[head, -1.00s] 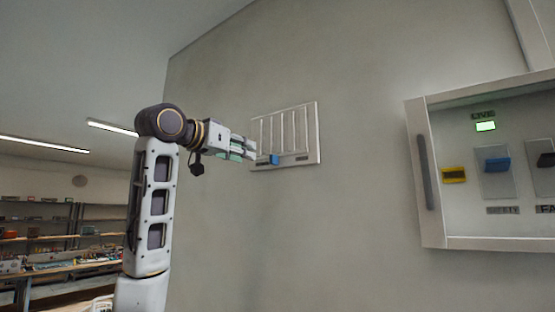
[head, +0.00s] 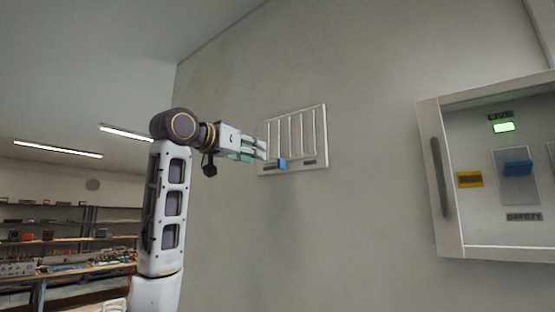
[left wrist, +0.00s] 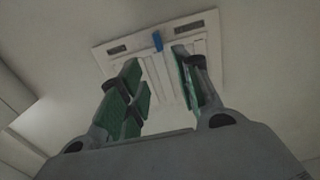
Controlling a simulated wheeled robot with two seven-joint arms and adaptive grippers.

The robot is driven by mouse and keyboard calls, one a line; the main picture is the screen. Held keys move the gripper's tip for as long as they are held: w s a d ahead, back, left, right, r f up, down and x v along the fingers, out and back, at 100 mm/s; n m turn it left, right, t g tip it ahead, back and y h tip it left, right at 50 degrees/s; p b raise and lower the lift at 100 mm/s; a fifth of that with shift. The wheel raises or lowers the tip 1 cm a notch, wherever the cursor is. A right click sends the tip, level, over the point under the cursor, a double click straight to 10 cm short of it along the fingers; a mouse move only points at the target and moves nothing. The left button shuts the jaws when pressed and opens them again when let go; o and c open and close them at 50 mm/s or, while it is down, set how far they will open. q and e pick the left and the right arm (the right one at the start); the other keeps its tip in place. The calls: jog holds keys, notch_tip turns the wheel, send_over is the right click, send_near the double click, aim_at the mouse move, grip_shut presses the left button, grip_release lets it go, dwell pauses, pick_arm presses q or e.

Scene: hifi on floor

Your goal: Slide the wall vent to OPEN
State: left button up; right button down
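The white wall vent (head: 296,138) has vertical slats and a blue slider tab (head: 281,163) near its lower edge, between two dark label plates. My left gripper (head: 259,150) is at the vent's left side, close to the tab in the picture. In the left wrist view, the vent (left wrist: 208,47) fills the top and the blue tab (left wrist: 158,41) shows beyond and between my left gripper's (left wrist: 158,62) parted green-padded fingers. The gripper is open and empty; I cannot tell any contact with the tab. The label text is too small to read. My right gripper is not in view.
A wall cabinet (head: 448,252) with a grey handle, a green LIVE light (head: 504,127) and a blue switch (head: 517,168) stands out on the right. Bare wall lies between it and the vent. Shelves (head: 60,222) and a workbench are at the far left.

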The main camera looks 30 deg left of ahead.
pick_arm(q)
jog(key=p, duration=0.3)
send_near(285, 162)
jog(key=w, duration=0.5)
jog(key=shift+w+r+p, duration=0.25)
jog(key=shift+w+p, duration=0.15)
jog(key=shift+w, duration=0.55)
jog(key=shift+c, duration=0.3)
grip_shut()
